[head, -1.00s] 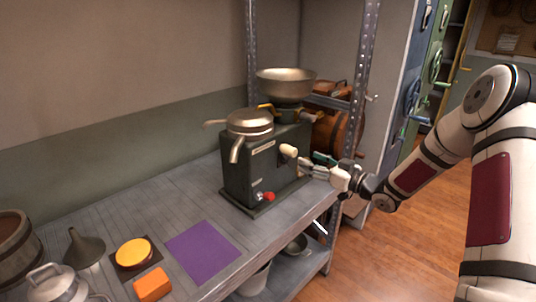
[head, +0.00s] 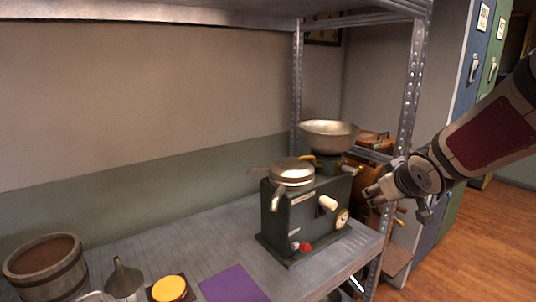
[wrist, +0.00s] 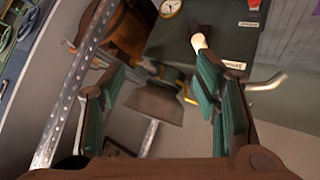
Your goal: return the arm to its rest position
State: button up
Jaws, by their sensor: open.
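My gripper (head: 374,193) is at the right in the head view, beside the shelf's metal post and to the right of the dark separator machine (head: 305,218). In the wrist view its two green-padded fingers (wrist: 165,105) are spread apart with nothing held between them. The machine has a metal bowl (head: 329,134) on top, a lidded pan with a spout (head: 292,172), a pale handle knob (head: 327,202) and a red knob (head: 305,247). The gripper is apart from the pale knob, which also shows in the wrist view (wrist: 199,42).
The grey shelf (head: 190,252) holds a wooden bucket (head: 46,268), a funnel (head: 124,279), a yellow disc (head: 169,288) and a purple sheet (head: 233,284). A perforated post (head: 410,90) stands near my arm. Open wooden floor (head: 470,235) lies to the right.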

jog(key=s+a+r+m+g+p, duration=0.1)
jog(key=s+a+g, duration=0.2)
jog(key=s, duration=1.4)
jog(key=s+a+r+m+g+y+p, duration=0.1)
jog(key=s+a, duration=0.4)
jog(key=s, duration=1.1)
jog(key=shift+s+a+r+m+g, duration=0.3)
jog(key=shift+m+g, duration=0.4)
jog(key=shift+g, duration=0.3)
jog(key=shift+d, duration=0.1)
